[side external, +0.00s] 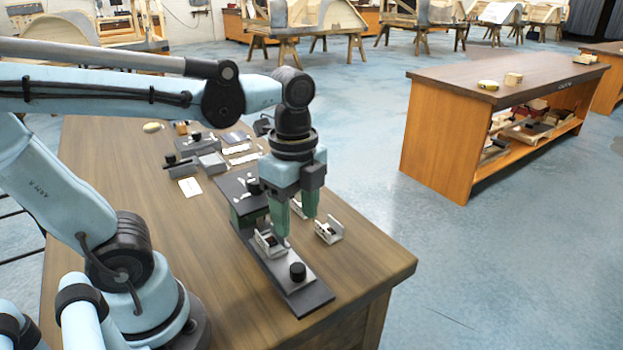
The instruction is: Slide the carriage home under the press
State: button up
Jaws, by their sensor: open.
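A long dark base plate (313,300) lies near the right front edge of the wooden table. On its near part sits a flat grey carriage (278,268) with a black knob (297,271). A small light bracket with a dark piece in it (268,243) stands toward the carriage's far end. The press (248,208), with a dark top and green body, stands at the plate's far end, partly hidden by my gripper. My gripper (295,227) points down, open, beside the bracket and behind the knob. Whether its near finger touches the bracket cannot be told.
A second light bracket (328,231) sits on the table right of my gripper. Grey blocks (211,163), a white card (190,187) and small parts lie farther back. A bench with shelves (440,130) stands apart at right.

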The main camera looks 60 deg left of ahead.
aim_at(298, 267)
jog(key=shift+f+m, duration=6)
jog(key=shift+f, duration=0.1)
grip_shut()
